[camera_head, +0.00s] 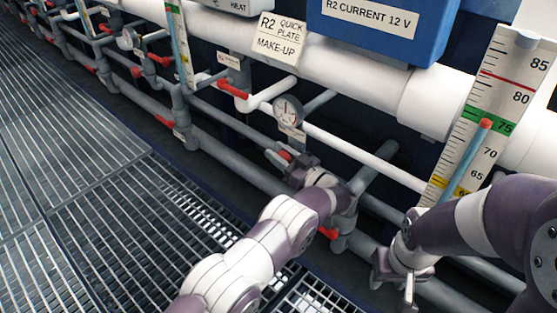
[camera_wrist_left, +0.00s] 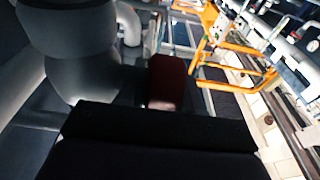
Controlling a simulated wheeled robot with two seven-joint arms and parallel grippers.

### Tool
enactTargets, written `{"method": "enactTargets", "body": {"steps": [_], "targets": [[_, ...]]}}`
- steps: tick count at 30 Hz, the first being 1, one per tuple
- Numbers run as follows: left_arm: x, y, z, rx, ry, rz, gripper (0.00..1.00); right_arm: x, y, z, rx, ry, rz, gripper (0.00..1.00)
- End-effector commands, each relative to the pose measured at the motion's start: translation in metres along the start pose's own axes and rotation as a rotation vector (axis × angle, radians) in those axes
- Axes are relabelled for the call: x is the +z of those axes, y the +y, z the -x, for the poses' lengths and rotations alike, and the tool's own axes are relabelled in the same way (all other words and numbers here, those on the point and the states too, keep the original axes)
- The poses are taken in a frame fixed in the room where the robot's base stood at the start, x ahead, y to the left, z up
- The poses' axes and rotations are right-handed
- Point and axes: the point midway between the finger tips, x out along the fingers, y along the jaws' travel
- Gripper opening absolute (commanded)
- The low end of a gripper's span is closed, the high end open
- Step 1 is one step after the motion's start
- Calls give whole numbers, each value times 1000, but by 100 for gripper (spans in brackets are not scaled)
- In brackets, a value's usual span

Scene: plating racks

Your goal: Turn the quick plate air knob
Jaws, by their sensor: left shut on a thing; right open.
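A red knob (camera_head: 285,155) sits on the grey piping below a round gauge (camera_head: 288,110); its own label is not readable to me. My left gripper (camera_head: 281,161) is shut on this knob, with the wrist just to its right covering part of the pipe. In the left wrist view a dark red block (camera_wrist_left: 166,80) shows right at the gripper's dark front edge, against grey pipe. My right gripper (camera_head: 408,284) is open, pointing down in front of the lower pipes at the right, and no object shows in it.
A sign (camera_head: 275,39) reads R2 quick plate make-up. Another red handle (camera_head: 232,89) is up and left on a white pipe, and one more (camera_head: 328,233) is below my left wrist. A level scale (camera_head: 495,105) stands at right. Grating floor (camera_head: 80,180) is open at left.

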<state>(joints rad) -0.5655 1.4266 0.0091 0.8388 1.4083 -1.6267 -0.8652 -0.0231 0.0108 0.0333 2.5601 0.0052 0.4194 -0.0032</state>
Motion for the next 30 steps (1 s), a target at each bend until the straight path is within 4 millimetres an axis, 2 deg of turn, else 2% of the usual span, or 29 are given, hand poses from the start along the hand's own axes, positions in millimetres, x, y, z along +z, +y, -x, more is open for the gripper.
{"method": "enactTargets", "body": {"steps": [1, 6, 20, 21, 30], "targets": [[4, 0, 1, 0, 15, -2, 4, 1, 0, -6, 0, 0, 0, 43], [2, 0, 1, 0, 54, -2, 4, 1, 0, -10, 0, 0, 0, 43], [0, 0, 1, 1, 67, -4, 4, 1, 0, -11, 0, 0, 0, 43], [0, 0, 1, 1, 67, -4, 40, 1, 0, -11, 0, 0, 0, 43], [-1, 0, 4, 1, 67, -2, 40, 1, 0, -9, 0, 0, 0, 43]]}}
